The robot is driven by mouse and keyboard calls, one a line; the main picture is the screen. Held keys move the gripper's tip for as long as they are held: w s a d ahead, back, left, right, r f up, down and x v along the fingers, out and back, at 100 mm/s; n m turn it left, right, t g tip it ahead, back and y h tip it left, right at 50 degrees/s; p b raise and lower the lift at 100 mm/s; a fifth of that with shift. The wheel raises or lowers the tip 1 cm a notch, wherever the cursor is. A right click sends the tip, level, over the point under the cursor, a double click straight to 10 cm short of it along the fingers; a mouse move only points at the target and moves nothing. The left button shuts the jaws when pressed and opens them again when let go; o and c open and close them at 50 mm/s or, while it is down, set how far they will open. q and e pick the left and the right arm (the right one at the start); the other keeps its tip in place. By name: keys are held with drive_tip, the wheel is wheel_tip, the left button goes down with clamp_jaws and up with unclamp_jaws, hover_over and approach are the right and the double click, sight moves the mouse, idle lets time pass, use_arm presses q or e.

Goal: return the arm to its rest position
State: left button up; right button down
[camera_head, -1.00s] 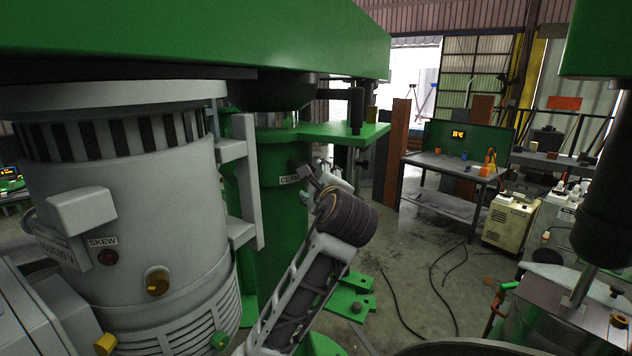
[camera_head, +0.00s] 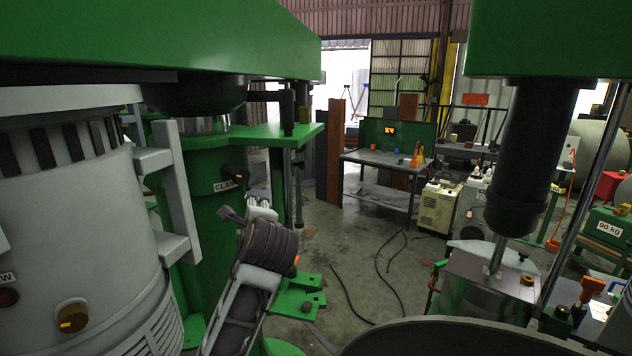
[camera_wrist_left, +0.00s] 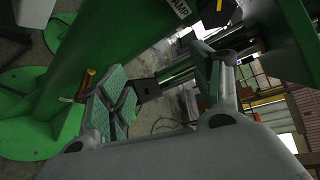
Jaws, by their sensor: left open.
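My left arm (camera_head: 243,305) rises from the bottom of the head view, its dark ribbed wrist in front of the green column. My left gripper (camera_head: 248,212) is partly hidden behind the wrist, near the column's clamp label. In the left wrist view the left gripper (camera_wrist_left: 165,98) has its two padded fingers spread wide, with nothing between them. The green column (camera_head: 200,190) stands behind the gripper, and whether they touch cannot be told. My right gripper is not in view.
A grey motor housing (camera_head: 75,215) stands close on the left. A green beam (camera_head: 160,35) crosses overhead. A dark shaft housing (camera_head: 530,160) hangs at the right above a metal vessel (camera_head: 490,285). A workbench (camera_head: 385,160) stands at the back. The floor between has cables.

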use_arm(q)
drive_tip(key=s+a+f+n+g+h, duration=0.25)
drive_tip(key=s+f, duration=0.35)
drive_tip(key=f, duration=0.4)
drive_tip(key=s+a+f+n+g+h, duration=0.15)
drive_tip(key=s+f+n, duration=0.35)
drive_tip(key=f, duration=0.6)
drive_tip(key=s+a+f+n+g+h, duration=0.1)
drive_tip(key=s+f+n+g, duration=0.2)
drive_tip(key=s+f, duration=0.55)
drive_tip(key=s+f+n+g+h, duration=0.1)
drive_tip(key=s+f+n+g, duration=0.3)
drive_tip(key=s+f, duration=0.65)
drive_tip(key=s+a+f+b, duration=0.1)
drive_tip(key=s+f, duration=0.1)
drive_tip(key=f, duration=1.5)
drive_tip(key=s+f+b, duration=0.1)
drive_tip(key=s+f, duration=0.1)
drive_tip(key=f, duration=1.4)
drive_tip(key=s+a+f+b, duration=0.1)
drive_tip(key=s+a+f, duration=0.1)
drive_tip(key=s+f, duration=0.9)
drive_tip(key=s+a+f+g+b, duration=0.1)
drive_tip(key=s+a+f, duration=0.1)
drive_tip(key=s+f, duration=0.9)
drive_tip(key=shift+f+g, duration=0.15)
drive_tip(key=shift+g, duration=0.15)
